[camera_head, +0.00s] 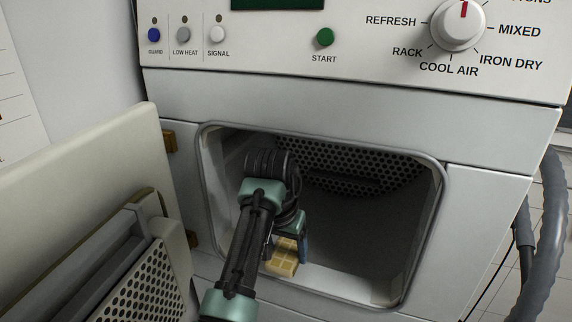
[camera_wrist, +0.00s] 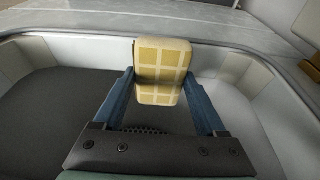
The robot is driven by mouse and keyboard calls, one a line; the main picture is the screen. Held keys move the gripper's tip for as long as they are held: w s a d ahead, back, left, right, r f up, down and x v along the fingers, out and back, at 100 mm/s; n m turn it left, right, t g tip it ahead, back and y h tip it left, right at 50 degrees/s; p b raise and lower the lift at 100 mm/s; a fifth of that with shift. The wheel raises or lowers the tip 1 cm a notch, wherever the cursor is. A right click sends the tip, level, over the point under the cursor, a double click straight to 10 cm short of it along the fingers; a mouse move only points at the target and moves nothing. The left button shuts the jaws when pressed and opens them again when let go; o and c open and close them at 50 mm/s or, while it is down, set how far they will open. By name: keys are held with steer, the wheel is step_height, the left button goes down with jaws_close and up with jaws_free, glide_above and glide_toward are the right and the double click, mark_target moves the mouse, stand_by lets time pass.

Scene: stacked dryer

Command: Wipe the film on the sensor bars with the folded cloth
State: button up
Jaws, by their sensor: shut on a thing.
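The folded cloth (camera_head: 282,262) is a tan pad with a pale check pattern. It also shows in the wrist view (camera_wrist: 162,72), held between the two blue fingers. My gripper (camera_head: 287,247) is inside the dryer opening, near the lower front lip and left of the opening's middle. It is shut on the cloth, with a finger on each side of it in the wrist view (camera_wrist: 161,88). I cannot make out the sensor bars or any film in either view; the cloth and my arm cover part of the lower front lip.
The dryer opening (camera_head: 437,215) has a rounded rim around my arm. A perforated panel (camera_head: 345,165) is at the back inside. The open door (camera_head: 90,170) stands at the left, close to my arm. The control panel is above. The right part of the opening is clear.

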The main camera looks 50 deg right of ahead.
steer(key=shift+r+p, duration=1.75)
steer(key=shift+r, duration=0.45)
